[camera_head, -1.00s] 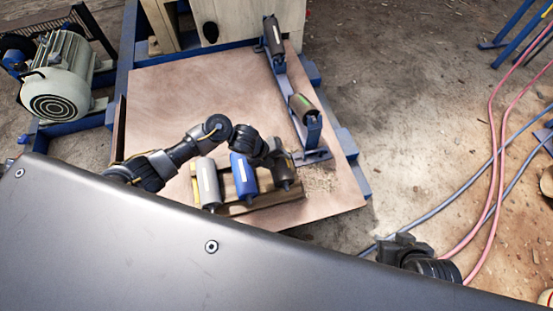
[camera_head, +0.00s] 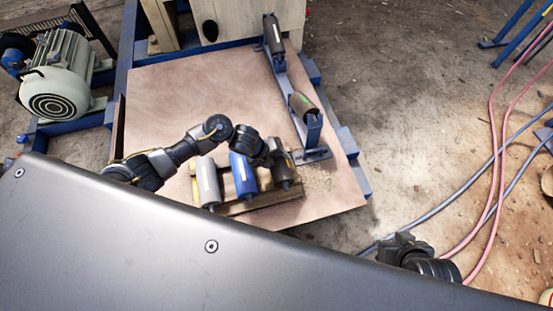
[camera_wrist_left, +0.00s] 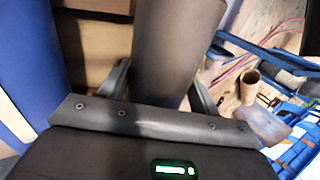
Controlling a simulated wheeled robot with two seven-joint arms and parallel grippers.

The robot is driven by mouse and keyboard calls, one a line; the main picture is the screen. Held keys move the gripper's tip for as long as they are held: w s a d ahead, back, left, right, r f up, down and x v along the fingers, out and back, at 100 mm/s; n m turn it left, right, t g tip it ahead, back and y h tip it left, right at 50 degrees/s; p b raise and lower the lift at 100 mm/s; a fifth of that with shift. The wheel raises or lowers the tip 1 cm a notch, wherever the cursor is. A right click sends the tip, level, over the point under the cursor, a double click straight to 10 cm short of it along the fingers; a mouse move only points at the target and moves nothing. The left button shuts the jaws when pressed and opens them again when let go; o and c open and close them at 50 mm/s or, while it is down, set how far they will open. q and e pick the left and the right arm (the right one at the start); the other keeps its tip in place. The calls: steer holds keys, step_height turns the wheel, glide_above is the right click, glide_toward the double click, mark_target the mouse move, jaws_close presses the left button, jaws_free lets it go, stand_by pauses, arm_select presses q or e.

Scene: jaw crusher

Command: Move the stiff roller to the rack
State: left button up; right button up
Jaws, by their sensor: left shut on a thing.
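My left gripper (camera_head: 279,160) is shut on a dark grey-brown roller (camera_head: 286,177) at the right end of the wooden rack (camera_head: 262,200). In the left wrist view this roller (camera_wrist_left: 175,45) stands between the two fingers. A blue roller (camera_head: 243,176) and a pale grey roller (camera_head: 208,182) lie beside it on the rack. A dark roller with a green patch (camera_head: 302,104) and another dark roller (camera_head: 273,35) sit on the blue frame (camera_head: 283,76). No mark tells me which roller is stiff. My right gripper (camera_head: 400,246) is apart from everything; its jaw opening is unclear.
The rack and frame stand on a brown board (camera_head: 190,95), bare in its middle. Something yellow (camera_head: 195,190) shows at the rack's left end. A motor (camera_head: 58,80) stands at the left. Red hoses (camera_head: 492,125) and blue hoses (camera_head: 440,207) cross the floor at the right.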

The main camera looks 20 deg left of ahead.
arm_select(q)
steer(key=shift+f+b, duration=0.85)
steer(key=shift+f, duration=0.15)
steer(key=o, duration=1.7)
steer(key=shift+c, duration=0.2)
steer(key=shift+o, duration=0.3)
steer(key=shift+f, duration=0.15)
steer(key=p+v, duration=0.4)
steer(key=v, duration=0.7)
steer(key=shift+d, duration=0.1)
